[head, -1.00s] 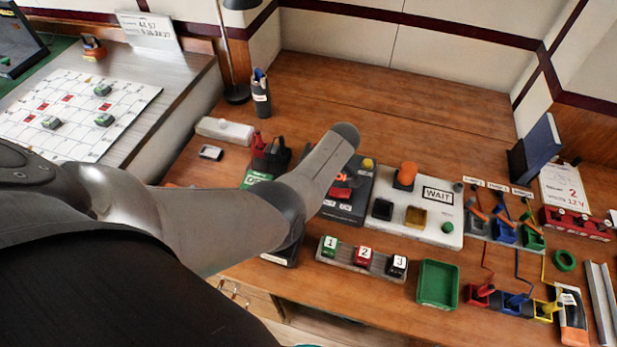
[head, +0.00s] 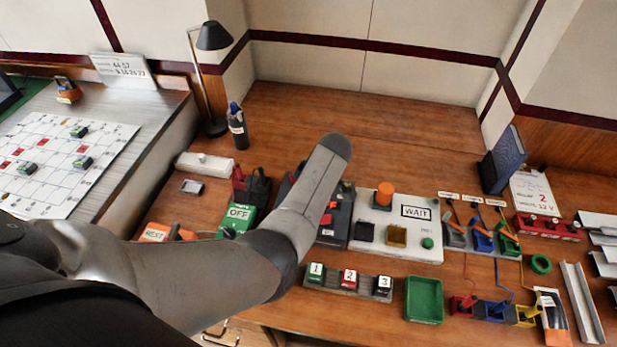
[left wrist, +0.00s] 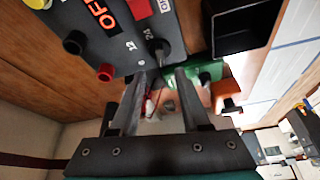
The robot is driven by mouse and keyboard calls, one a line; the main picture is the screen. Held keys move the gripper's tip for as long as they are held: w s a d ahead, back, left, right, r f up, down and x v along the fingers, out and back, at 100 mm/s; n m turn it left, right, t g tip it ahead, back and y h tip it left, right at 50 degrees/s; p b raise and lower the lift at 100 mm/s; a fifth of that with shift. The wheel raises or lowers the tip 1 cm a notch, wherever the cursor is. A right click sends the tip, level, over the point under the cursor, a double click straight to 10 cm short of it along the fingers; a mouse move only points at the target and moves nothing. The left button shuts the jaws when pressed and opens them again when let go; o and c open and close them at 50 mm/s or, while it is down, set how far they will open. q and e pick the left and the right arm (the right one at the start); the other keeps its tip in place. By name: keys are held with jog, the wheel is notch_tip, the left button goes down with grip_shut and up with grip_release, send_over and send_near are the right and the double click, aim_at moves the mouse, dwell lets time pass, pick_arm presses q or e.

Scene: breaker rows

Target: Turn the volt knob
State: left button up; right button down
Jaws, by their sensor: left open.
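A dark grey power box (head: 333,232) stands on the desk, partly hidden behind my left arm in the head view. In the left wrist view the box (left wrist: 120,25) shows a lit red OFF readout, a black post, a red post and the marks 12 and 24. Beside these marks is a dark round knob (left wrist: 161,50), seemingly the volt knob. My left gripper (left wrist: 160,76) is open, its two fingers pointing toward the knob, with the fingertips just short of it. Whether they touch it I cannot tell. The head view hides this gripper and the knob. My right gripper is not in view.
A green tray (head: 424,300) lies in front. The desk behind is clear.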

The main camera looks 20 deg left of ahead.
pick_arm(q)
jog(key=v, duration=0.7)
jog(key=shift+d+r+p, duration=0.2)
jog(key=shift+r+p, duration=0.15)
jog(key=shift+p, duration=0.1)
jog(key=shift+s, duration=0.15)
